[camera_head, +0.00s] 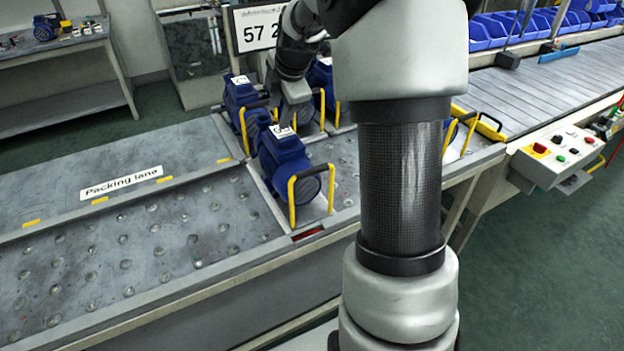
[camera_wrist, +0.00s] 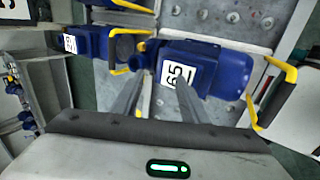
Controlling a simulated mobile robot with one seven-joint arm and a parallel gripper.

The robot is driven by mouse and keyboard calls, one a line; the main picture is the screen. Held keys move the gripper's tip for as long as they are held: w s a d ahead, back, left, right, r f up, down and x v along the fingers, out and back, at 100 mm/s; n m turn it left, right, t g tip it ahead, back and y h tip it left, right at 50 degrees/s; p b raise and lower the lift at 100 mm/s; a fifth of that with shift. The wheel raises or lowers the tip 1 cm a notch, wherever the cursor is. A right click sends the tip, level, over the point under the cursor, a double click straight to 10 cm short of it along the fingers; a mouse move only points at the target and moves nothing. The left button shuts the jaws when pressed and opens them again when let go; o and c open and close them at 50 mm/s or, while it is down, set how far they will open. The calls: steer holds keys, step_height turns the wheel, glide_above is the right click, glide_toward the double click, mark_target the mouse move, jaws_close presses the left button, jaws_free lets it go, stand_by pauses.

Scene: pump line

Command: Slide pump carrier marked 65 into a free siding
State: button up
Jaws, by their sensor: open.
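The pump carrier marked 65 (camera_wrist: 222,70) is a blue pump with yellow handles and a white label in the wrist view. The front blue pump (camera_head: 285,160) in the head view sits on the studded lane under my gripper and appears to be this one; its label is too small to read there. My gripper (camera_wrist: 161,82) is open above the pump, one finger left of the label and the other overlapping its edge. I cannot tell whether it touches. In the head view the gripper (camera_head: 291,113) is partly hidden by my arm.
Other blue pumps stand behind, at the left (camera_head: 240,97) and right (camera_head: 322,78). A number sign (camera_head: 260,28) reading 57 is partly hidden. The studded lane (camera_head: 130,250) at left is bare beside the packing lane (camera_head: 60,185). A control box (camera_head: 556,150) stands right.

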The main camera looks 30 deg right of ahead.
steer(key=b, duration=0.2)
glide_above(313, 170)
steer(key=w, duration=0.1)
steer(key=f+b, duration=0.2)
steer(key=f, duration=0.1)
steer(key=s+f+b, duration=0.1)
steer(key=f+b, duration=0.1)
steer(key=f, duration=0.1)
steer(key=shift+s+f+b, duration=0.2)
steer(key=shift+f+b, duration=0.15)
steer(key=shift+w+f+b, duration=0.3)
steer(key=shift+w+b, duration=0.1)
jaws_close()
